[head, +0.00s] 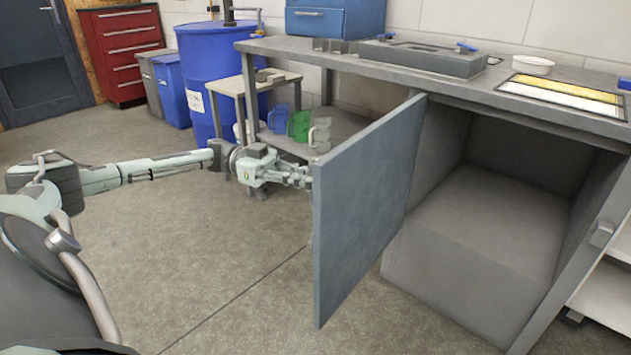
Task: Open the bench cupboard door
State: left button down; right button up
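The bench cupboard door (368,200) is a blue-grey panel that stands wide open, swung out from the bench front towards me. The cupboard (490,235) behind it shows a bare grey interior. My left arm reaches in from the left, and my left gripper (300,178) is at the door's far left edge. Its fingertips are partly hidden by the door, so I cannot tell whether they touch it or are open or shut. My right gripper is not in view.
The grey workbench (440,80) carries a grey tray-like box, a white bowl (533,65) and a yellow-white board (565,95). Blue, green and grey jugs stand on a low shelf behind my gripper. A blue barrel (213,75) stands further back. The floor left of the door is clear.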

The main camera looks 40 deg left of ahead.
pick_arm(q)
jog(key=shift+s+f, duration=0.1)
jog(key=c, duration=1.6)
grip_release()
jog(key=shift+a, duration=0.1)
jog(key=v, duration=1.1)
jog(key=shift+s+a, duration=0.1)
jog(key=shift+a, duration=0.3)
